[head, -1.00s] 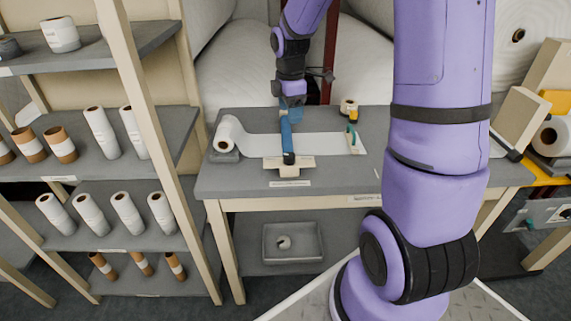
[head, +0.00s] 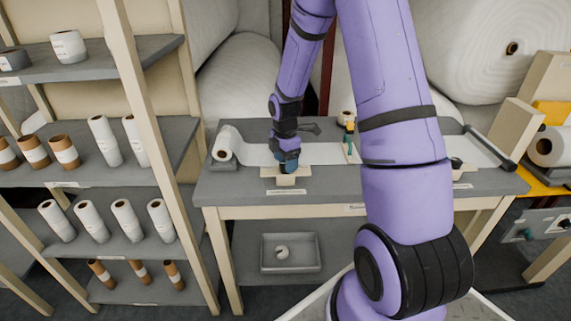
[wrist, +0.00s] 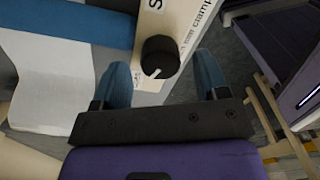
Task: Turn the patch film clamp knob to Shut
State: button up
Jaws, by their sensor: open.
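The black clamp knob (wrist: 160,57) shows in the wrist view, with a white pointer mark towards the lower left. It sits on a cream block (wrist: 145,88), also seen in the head view (head: 270,171). Printing beside the knob includes "film clamp"; other lettering is partly cut off or hidden. My gripper (wrist: 162,68) is open, its blue fingers on either side of the knob. I cannot tell whether they touch it. In the head view my gripper (head: 288,167) is low over the block and hides the knob. A blue clamp bar (wrist: 70,22) crosses the white film (wrist: 45,75).
On the grey bench (head: 230,188) a white film roll (head: 227,142) lies at the left. A small green-handled tool (head: 350,138) stands right of the block. A shelf rack of rolls (head: 125,212) is at the left, and a grey tray (head: 290,253) is under the bench.

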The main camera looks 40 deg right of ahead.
jog(key=shift+f, duration=0.75)
jog(key=shift+c, duration=0.4)
jog(key=c, duration=0.8)
jog(key=shift+c, duration=0.2)
